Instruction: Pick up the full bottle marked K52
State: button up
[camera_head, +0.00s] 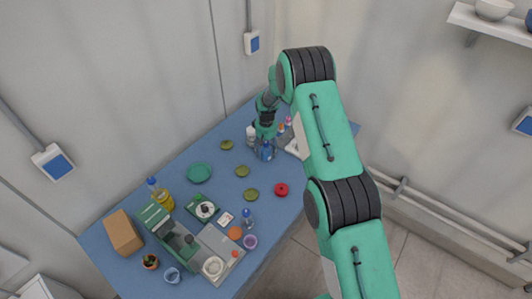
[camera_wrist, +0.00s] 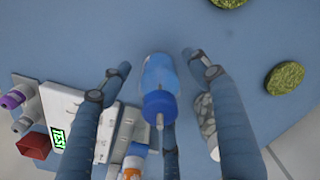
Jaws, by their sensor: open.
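My gripper (camera_wrist: 157,64) is open, with its fingers on either side of a clear blue bottle (camera_wrist: 157,75) with a blue cap in the wrist view. A gap shows between the bottle and the fingers. In the head view my gripper (camera_head: 265,130) is low over the far part of the table, right by a blue-capped bottle (camera_head: 266,152). I can read no K52 mark on any bottle. A bottle of yellow liquid with a blue cap (camera_head: 162,198) stands at the left, and a small blue-capped bottle (camera_head: 248,217) stands near the front edge.
A pale rack with a lit display (camera_wrist: 58,138) is close at my gripper's left in the wrist view.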

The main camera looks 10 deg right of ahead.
aim_at(266, 144)
dwell(0.4)
jog(key=c, duration=1.3)
jog(key=shift+c, duration=0.2)
jog(key=shift+r, duration=0.25)
jog(key=shift+r, duration=0.45)
jog(key=shift+s+r, duration=0.25)
jog(key=shift+r, duration=0.9)
jog(key=s+d+r, duration=0.1)
jog(key=s, duration=1.4)
jog(key=shift+s+d+r+b, duration=0.2)
jog(key=shift+d+b, duration=0.1)
jog(key=shift+b, duration=0.15)
